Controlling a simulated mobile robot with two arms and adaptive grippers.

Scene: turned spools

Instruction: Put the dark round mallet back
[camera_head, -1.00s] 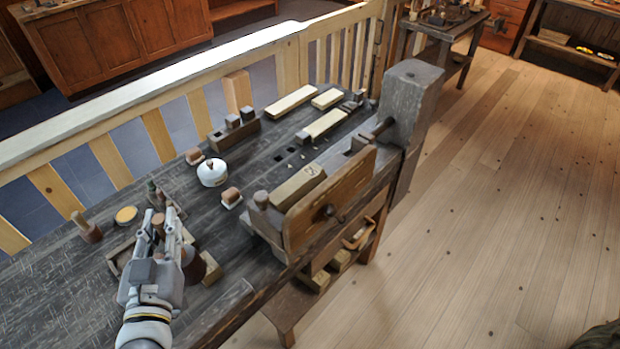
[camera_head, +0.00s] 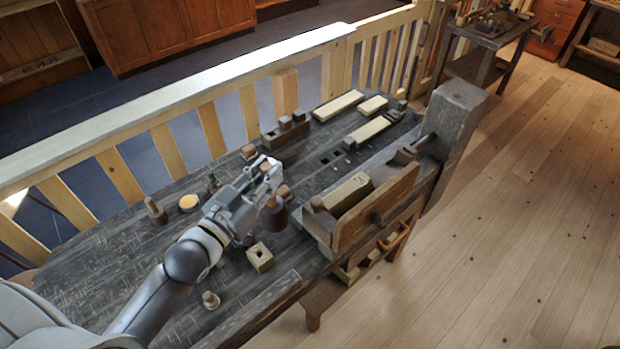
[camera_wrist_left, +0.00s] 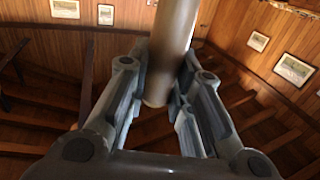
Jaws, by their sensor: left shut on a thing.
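In the head view my left gripper (camera_head: 268,180) reaches over the dark workbench (camera_head: 110,265), left of the vise. It is shut on the dark round mallet (camera_head: 273,217), whose brown head hangs below the fingers. In the left wrist view a brown round part of the mallet (camera_wrist_left: 168,45) stands between the two fingers (camera_wrist_left: 158,100). The gripper covers part of the mallet and the bench behind it. I cannot tell the mallet's exact height above the bench. My right gripper is in neither view.
A wooden vise (camera_head: 375,210) is to the right. A brown tool with a pale handle (camera_head: 155,211) and a yellow disc (camera_head: 188,202) stand left. A railing (camera_head: 180,115) runs behind.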

